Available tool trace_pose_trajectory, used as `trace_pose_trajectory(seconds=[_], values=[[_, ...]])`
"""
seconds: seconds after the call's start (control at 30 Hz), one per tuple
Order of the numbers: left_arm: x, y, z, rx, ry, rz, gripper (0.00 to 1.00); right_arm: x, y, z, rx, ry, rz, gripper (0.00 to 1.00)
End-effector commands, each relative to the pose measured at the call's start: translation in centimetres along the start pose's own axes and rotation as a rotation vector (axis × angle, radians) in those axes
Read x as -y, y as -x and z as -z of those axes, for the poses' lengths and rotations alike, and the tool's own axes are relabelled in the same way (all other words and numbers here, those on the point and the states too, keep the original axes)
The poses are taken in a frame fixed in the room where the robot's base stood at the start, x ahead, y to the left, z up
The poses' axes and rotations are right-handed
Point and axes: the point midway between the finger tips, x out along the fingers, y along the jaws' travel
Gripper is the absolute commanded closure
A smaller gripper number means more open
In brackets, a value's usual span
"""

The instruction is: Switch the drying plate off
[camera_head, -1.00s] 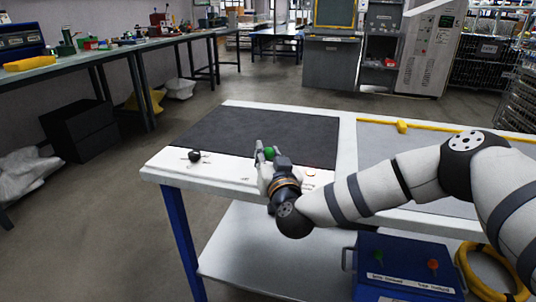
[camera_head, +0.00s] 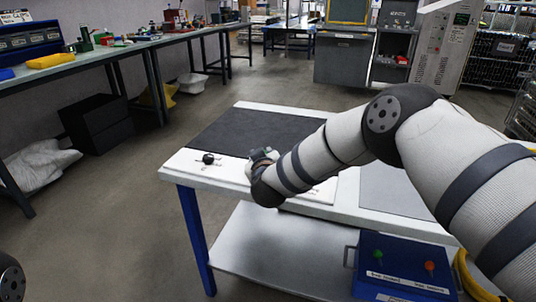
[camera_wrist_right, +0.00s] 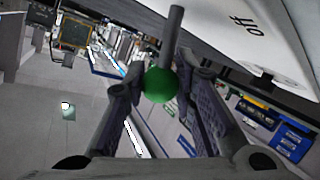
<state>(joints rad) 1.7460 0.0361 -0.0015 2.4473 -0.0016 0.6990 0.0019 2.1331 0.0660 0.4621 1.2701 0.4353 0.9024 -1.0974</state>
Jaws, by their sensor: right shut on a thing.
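A green ball (camera_wrist_right: 160,85) on a grey rod (camera_wrist_right: 172,38) shows in the right wrist view, between the two fingers of my right gripper (camera_wrist_right: 158,82), which is shut on it. A white surface marked "off" (camera_wrist_right: 247,22) is beside the rod. In the head view my right gripper (camera_head: 262,155) is at the front strip of the white table, and my own arm hides most of it and the ball. A dark flat plate (camera_head: 240,130) lies on the table behind it. My left gripper is not in view.
A black knob (camera_head: 208,158) stands on the front strip left of my right gripper. A grey mat (camera_head: 393,190) lies at the table's right.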

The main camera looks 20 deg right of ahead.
Motion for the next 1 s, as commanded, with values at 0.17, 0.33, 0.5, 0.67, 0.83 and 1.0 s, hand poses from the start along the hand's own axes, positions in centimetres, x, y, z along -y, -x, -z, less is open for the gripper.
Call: trace_pose_trajectory(seconds=[0.17, 0.33, 0.5, 0.67, 0.83, 1.0], values=[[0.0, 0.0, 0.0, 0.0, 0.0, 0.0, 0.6, 0.27, -0.19, 0.06, 0.047, 0.096, -0.011, 1.0], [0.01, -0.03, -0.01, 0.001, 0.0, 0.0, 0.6, 0.32, -0.25, -0.14, 0.081, 0.158, -0.017, 1.0], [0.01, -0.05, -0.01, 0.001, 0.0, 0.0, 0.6, 0.3, -0.28, -0.27, 0.1, 0.191, -0.021, 1.0], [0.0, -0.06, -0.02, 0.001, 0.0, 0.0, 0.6, 0.34, -0.28, -0.35, 0.108, 0.204, -0.021, 1.0], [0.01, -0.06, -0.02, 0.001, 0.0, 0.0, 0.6, 0.37, -0.28, -0.4, 0.109, 0.205, -0.02, 1.0], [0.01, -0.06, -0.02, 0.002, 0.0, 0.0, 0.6, 0.39, -0.27, -0.44, 0.11, 0.205, -0.02, 1.0]])
